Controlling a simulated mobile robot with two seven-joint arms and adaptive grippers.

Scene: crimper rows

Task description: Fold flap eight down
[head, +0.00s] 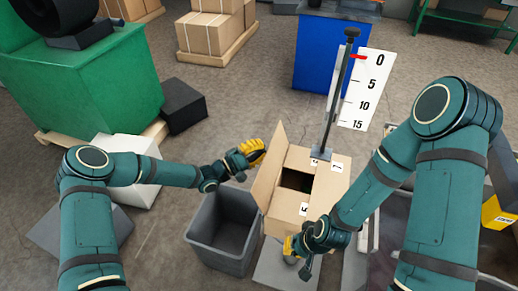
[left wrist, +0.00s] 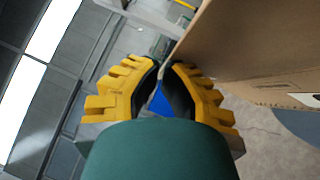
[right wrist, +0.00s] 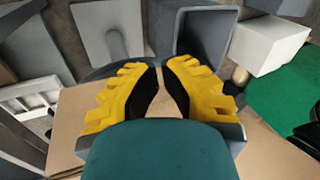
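An open cardboard box (head: 325,187) stands in the middle of the head view, with a dark opening in its top. A tall flap (head: 269,172) stands up along its left side; no number eight is readable on it. The other top panels lie roughly flat, with small number labels. My left gripper (head: 255,152) is beside the upper left of the raised flap, fingertips nearly together and nothing between them. A brown cardboard panel (left wrist: 255,45) is close to it in the left wrist view. My right gripper (head: 290,247) is at the box's near edge, fingers together and empty.
A grey open bin (head: 224,232) stands just left of the box. A post with a numbered scale board (head: 367,90) rises behind the box. A green cabinet (head: 85,85) and dark block (head: 183,105) are at left, and a blue cabinet (head: 325,55) behind.

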